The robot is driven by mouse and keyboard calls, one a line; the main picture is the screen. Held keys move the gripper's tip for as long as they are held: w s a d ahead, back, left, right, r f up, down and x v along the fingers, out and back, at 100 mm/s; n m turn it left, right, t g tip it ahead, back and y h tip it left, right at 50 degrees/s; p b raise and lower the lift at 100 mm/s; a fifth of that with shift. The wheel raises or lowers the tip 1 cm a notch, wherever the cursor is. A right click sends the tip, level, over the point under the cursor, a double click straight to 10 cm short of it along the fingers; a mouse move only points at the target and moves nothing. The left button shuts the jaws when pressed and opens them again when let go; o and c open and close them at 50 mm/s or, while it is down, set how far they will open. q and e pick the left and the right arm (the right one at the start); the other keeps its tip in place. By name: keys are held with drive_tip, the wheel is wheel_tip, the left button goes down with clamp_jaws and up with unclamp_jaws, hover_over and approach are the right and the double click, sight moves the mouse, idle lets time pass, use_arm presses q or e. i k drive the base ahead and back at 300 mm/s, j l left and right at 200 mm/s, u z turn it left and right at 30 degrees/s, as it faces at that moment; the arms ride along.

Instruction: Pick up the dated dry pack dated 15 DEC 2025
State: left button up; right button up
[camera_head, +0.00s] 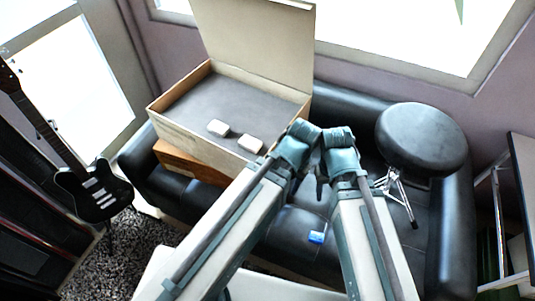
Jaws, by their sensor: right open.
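Two small whitish packs lie in the open box (176,129), on its grey floor near the front side. One pack (218,127) is at the left and the other pack (250,143) is to its right and nearer. They are apart, and no date can be read on either. My right gripper (320,192) is a small dark shape between my two arms, below their raised joints. It is open, apart from both packs and to the right of the box. My left gripper cannot be made out; only its arm shows.
The box's raised lid (258,45) stands at the back. The box rests on a brown case (190,163) on the black sofa (440,225). A round black stool (422,138) is at the right. A small blue and white item (316,237) lies below my arms. A guitar (92,190) stands left.

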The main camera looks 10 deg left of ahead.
sight(252, 145)
drive_tip(key=k+l+u, duration=0.1)
drive_tip(key=l, duration=0.3)
drive_tip(key=k+l+u, duration=0.1)
drive_tip(key=l, duration=0.3)
drive_tip(key=k+l, duration=0.1)
drive_tip(key=l, duration=0.25)
drive_tip(key=k+l+u, duration=0.15)
drive_tip(key=l, duration=0.25)
drive_tip(key=l+u, duration=0.1)
drive_tip(key=u, duration=0.75)
